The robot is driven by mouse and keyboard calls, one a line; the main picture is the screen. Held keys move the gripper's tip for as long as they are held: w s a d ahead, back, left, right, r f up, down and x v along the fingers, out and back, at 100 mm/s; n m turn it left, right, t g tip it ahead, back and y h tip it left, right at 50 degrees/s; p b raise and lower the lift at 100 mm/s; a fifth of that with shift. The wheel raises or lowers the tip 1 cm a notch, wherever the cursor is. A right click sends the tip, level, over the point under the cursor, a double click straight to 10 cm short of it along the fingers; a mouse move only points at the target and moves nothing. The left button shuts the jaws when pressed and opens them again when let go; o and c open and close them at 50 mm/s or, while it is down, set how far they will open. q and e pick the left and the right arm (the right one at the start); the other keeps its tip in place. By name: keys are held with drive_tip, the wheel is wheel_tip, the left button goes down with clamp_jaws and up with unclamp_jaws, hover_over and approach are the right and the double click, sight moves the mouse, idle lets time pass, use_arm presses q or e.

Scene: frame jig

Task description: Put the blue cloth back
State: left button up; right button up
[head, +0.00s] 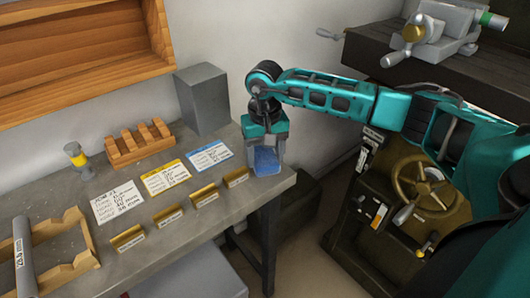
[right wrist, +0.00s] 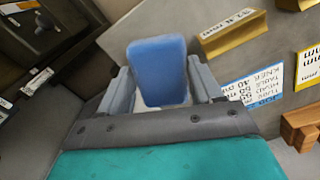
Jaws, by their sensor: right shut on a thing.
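The blue cloth (head: 266,161) is a small folded block at the right end of the grey bench (head: 205,212). My right gripper (head: 266,150) points down over it and is shut on it. In the right wrist view the cloth (right wrist: 160,72) stands between the two grey fingers of my right gripper (right wrist: 160,90). From these frames I cannot tell whether the cloth touches the bench top. My left gripper is not in view.
Brass label blocks (head: 236,177) line the bench front. Paper cards (head: 209,155), a wooden rack (head: 140,143) and a grey box (head: 203,98) stand behind. A wooden jig with a tube (head: 25,255) is at left. A brown machine with a handwheel (head: 424,190) stands right of the bench.

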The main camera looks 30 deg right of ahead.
sight(264, 158)
drive_tip(key=o, duration=0.7)
drive_tip(key=shift+r, duration=0.1)
wheel_tip(264, 158, up, 12)
drive_tip(key=shift+f, duration=0.1)
idle(0.3)
